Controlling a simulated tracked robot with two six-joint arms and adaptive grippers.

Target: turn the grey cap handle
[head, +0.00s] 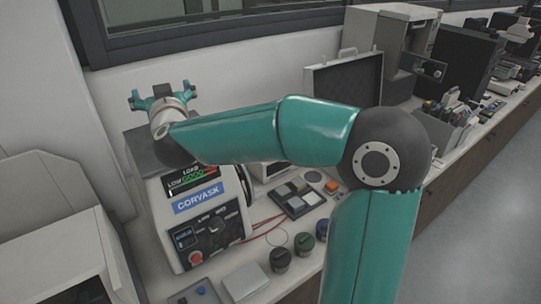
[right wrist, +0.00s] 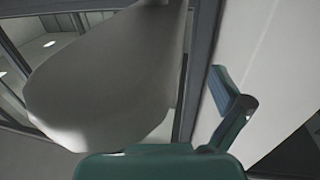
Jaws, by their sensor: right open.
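The mounting press (head: 205,207), a white box with a CORVASX label, a small display and knobs, stands at the left of the bench in the head view. Its dark grey top (head: 143,151) shows partly; my right arm covers the rest. I cannot make out the grey cap handle. My right gripper (head: 160,94) is open above the press top, with its teal fingers spread apart and nothing visible between them. In the right wrist view, a teal finger (right wrist: 229,108) shows beside a large pale grey rounded shape (right wrist: 110,75) that I cannot identify. My left gripper is not in view.
A tray of sample squares (head: 297,197), dark jars (head: 281,259) and an orange block (head: 331,187) lie right of the press. An open foam-lined case (head: 343,85) stands behind. The wall and window (head: 190,15) are close behind my right gripper.

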